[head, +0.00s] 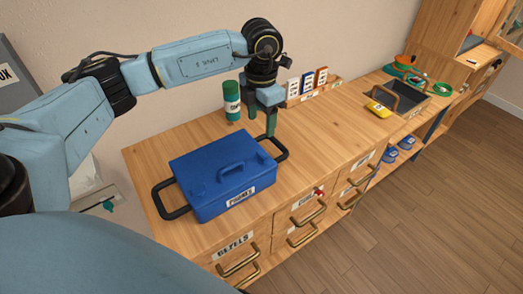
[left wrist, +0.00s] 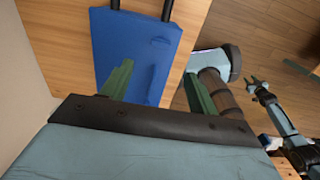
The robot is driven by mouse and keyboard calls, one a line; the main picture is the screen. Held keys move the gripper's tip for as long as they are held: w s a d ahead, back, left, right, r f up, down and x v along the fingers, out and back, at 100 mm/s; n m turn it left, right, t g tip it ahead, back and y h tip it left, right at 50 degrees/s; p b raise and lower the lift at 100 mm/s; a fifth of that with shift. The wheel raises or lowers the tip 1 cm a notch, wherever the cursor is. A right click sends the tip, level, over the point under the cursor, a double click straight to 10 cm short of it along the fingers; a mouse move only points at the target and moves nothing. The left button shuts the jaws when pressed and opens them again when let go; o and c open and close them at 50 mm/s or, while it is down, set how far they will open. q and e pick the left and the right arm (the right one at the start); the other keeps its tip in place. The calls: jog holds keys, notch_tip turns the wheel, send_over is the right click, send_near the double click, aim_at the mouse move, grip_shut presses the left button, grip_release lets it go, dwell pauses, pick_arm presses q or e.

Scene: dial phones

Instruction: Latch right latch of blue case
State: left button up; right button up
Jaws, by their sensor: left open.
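The blue case (head: 222,190) lies shut on the wooden cabinet top, with a handle on its lid and black loops at both sides. Small blue raised parts, likely the latches, sit on the lid left (head: 198,189) and right (head: 249,156) of the handle. My left gripper (head: 261,127) points down, open and empty, by the case's right end. In the left wrist view the case (left wrist: 128,45) shows beyond the left gripper's two green fingers (left wrist: 157,85). Contact cannot be told. What seems to be my right gripper (left wrist: 257,86) shows small there, far from the case.
A green bottle (head: 231,101) stands behind the case. Small boxes (head: 307,83) stand in a wooden rack by the wall. A grey tray (head: 408,97) and a yellow item (head: 378,109) are further right. Brass drawer handles (head: 309,212) stick out in front. The cabinet top right of the case is clear.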

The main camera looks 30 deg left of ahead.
aim_at(261, 155)
pick_arm(q)
notch_tip(261, 155, down, 12)
jog(key=shift+r, duration=0.1)
dwell(0.4)
jog(key=c, duration=1)
